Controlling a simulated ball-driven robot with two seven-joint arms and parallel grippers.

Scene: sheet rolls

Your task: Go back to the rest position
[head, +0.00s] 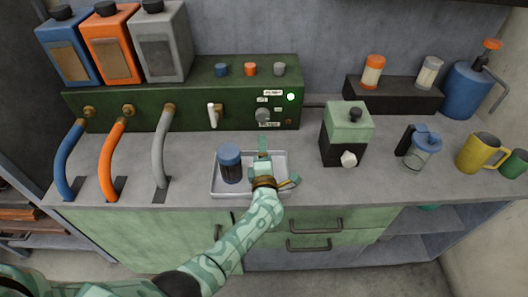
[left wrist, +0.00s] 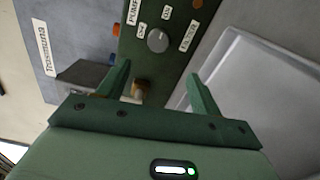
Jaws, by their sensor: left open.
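My left gripper (head: 264,152) is over the right part of a shallow grey tray (head: 215,188) on the counter. Its arm reaches in from the lower left. In the left wrist view the two green fingers of my left gripper (left wrist: 160,70) stand apart with nothing held between them. A dark jar with a blue lid (head: 230,166) stands upright in the left part of the tray, beside the gripper. The tray's pale rim also shows at the right of the left wrist view (left wrist: 225,60). My right gripper is not in view.
A green pump panel (head: 180,115) with a lit green lamp stands behind the tray. Blue, orange and grey hoses (head: 158,160) rise at the left. A green-black box (head: 344,135), a glass jug (head: 417,152) and a yellow mug (head: 477,153) stand to the right.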

